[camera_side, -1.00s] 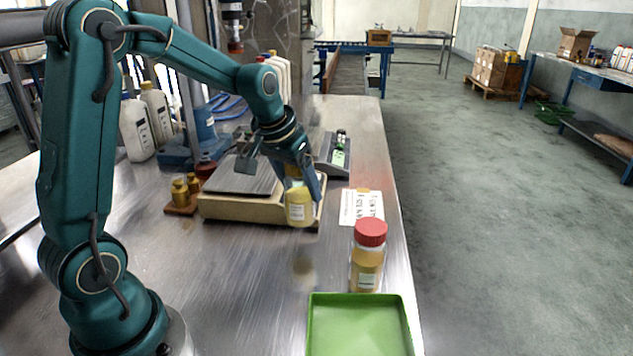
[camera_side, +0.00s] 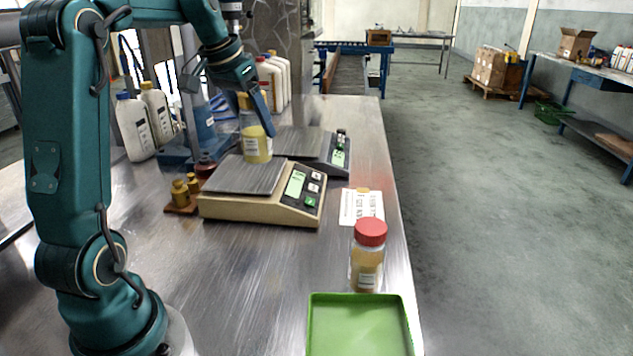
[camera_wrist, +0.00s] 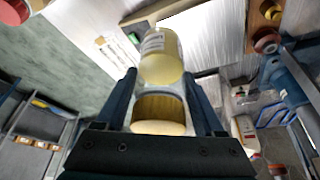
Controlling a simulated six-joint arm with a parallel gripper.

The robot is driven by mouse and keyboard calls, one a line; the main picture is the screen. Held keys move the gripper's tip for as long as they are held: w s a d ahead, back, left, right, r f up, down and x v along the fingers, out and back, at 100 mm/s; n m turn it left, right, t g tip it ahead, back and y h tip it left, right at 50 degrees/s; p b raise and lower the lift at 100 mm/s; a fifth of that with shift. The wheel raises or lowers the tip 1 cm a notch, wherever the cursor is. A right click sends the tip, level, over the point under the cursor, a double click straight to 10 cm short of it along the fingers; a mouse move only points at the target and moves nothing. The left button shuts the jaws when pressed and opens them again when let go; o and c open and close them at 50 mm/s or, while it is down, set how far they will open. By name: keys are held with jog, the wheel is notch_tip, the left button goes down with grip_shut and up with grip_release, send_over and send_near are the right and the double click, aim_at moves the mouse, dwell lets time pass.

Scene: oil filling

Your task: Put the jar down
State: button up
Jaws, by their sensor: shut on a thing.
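My gripper (camera_side: 256,108) points down and is shut on a clear jar with yellow content and a white label (camera_side: 257,150). The jar is upright and looks held above the bench around the back edge of the front scale's metal plate (camera_side: 235,180); its exact height is hard to tell.
A second scale (camera_side: 337,160) stands just behind. Brass weights (camera_side: 181,190) are at the left. A red-lidded jar (camera_side: 368,255), a label sheet (camera_side: 360,205) and a green tray (camera_side: 360,325) lie at the front right. White bottles (camera_side: 133,127) stand at the back left.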

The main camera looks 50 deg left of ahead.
jog(key=w+a+r, duration=0.1)
jog(key=w+a, duration=0.1)
jog(key=a, duration=0.5)
jog(key=shift+n, duration=0.4)
jog(key=shift+s+a+f, duration=0.1)
jog(key=shift+a+f, duration=0.05)
jog(key=shift+f, duration=1.3)
jog(key=shift+s+a+f, duration=0.1)
jog(key=shift+f, duration=1.3)
jog(key=shift+s+a+f, duration=0.1)
jog(key=shift+a+f, duration=0.05)
jog(key=shift+f, duration=1.3)
jog(key=shift+f, duration=0.15)
